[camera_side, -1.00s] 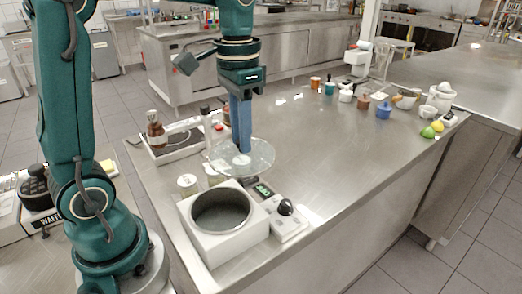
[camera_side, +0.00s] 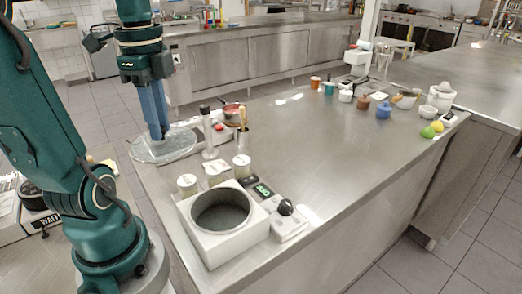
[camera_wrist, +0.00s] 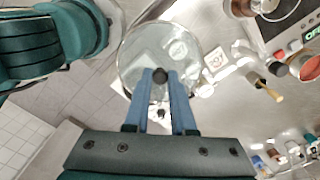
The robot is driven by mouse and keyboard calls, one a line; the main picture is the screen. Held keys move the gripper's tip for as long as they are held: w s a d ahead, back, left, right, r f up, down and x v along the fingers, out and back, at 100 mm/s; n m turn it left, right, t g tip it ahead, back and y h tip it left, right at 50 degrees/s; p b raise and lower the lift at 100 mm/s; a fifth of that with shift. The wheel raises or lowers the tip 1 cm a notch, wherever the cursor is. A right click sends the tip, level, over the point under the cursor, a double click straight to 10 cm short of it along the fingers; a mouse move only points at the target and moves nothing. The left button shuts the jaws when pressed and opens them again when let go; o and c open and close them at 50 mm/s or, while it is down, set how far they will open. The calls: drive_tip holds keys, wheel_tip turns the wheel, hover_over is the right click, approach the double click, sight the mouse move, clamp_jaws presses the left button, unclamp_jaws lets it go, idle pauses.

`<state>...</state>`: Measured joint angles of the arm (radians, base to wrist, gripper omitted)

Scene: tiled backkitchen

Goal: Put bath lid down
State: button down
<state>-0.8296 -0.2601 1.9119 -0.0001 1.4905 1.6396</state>
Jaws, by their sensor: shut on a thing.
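The bath lid, a clear glass disc (camera_side: 180,148) with a dark knob (camera_wrist: 160,74), is at the left edge of the counter in the side view. My gripper (camera_side: 159,136) is shut on the knob, with its blue fingers pointing down. The wrist view shows the lid (camera_wrist: 136,52) just beyond my gripper (camera_wrist: 161,82), roughly flat. I cannot tell whether the lid touches anything below. The bath is a white box (camera_side: 234,242) with a round, uncovered opening, nearer the camera and right of the lid.
Two pale jars (camera_side: 187,185) (camera_side: 241,166) stand behind the bath. A control unit (camera_side: 288,222) adjoins the bath. The counter's middle is clear.

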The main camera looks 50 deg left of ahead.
drive_tip(key=shift+s+a, duration=0.1)
drive_tip(key=shift+a, duration=0.05)
drive_tip(key=w+d+f, duration=0.5)
drive_tip(key=d+f, duration=0.5)
drive_tip(key=shift+w+d+f, duration=0.15)
drive_tip(key=shift+w+f, duration=0.1)
idle(0.5)
drive_tip(key=shift+f, duration=0.2)
drive_tip(key=c, duration=0.8)
unclamp_jaws()
drive_tip(key=shift+o, duration=0.2)
